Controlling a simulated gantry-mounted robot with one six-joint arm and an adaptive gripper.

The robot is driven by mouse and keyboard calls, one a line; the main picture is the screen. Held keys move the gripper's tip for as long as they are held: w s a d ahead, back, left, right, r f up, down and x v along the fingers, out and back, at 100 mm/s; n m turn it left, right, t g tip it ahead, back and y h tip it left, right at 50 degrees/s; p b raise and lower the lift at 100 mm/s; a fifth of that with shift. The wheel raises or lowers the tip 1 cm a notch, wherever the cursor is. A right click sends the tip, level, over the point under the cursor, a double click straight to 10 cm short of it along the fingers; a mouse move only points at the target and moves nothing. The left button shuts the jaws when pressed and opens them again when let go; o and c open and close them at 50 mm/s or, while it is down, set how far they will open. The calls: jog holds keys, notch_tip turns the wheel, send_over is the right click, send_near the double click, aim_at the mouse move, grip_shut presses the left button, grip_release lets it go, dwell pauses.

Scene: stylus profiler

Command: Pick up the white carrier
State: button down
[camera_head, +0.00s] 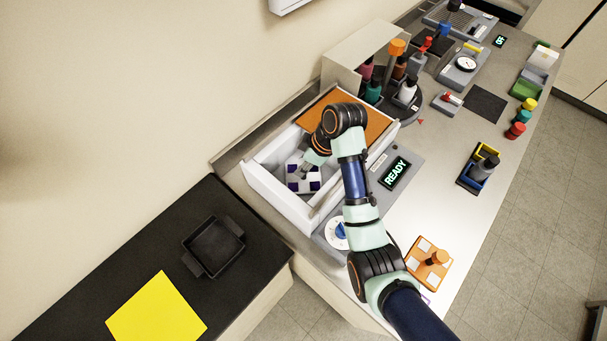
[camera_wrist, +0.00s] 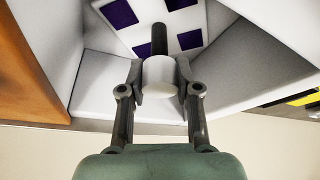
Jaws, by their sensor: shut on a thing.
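The white carrier (camera_head: 292,184) is a flat plate with dark purple squares, lying inside the white open-topped box of the machine in the head view. It also shows in the wrist view (camera_wrist: 193,22), with a dark post and a white round knob (camera_wrist: 160,76) standing up from it. My gripper (camera_wrist: 160,84) is shut on the knob, one finger on each side. In the head view my gripper (camera_head: 307,168) is over the carrier and hides part of it. I cannot tell whether the carrier touches the box floor.
The white box (camera_head: 268,191) has walls close around the carrier, with an orange panel (camera_head: 372,119) behind. A READY display (camera_head: 396,173) is to the right. An orange carrier (camera_head: 429,263) sits at the front of the bench. A black tray (camera_head: 213,246) and yellow sheet (camera_head: 157,312) lie on the left table.

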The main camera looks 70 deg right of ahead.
jog(key=shift+r, duration=0.8)
notch_tip(320, 180, up, 18)
jog(key=p, duration=1.6)
jog(key=shift+r, duration=0.2)
jog(key=c, duration=1.5)
grip_release()
jog(key=shift+c, duration=0.2)
grip_shut()
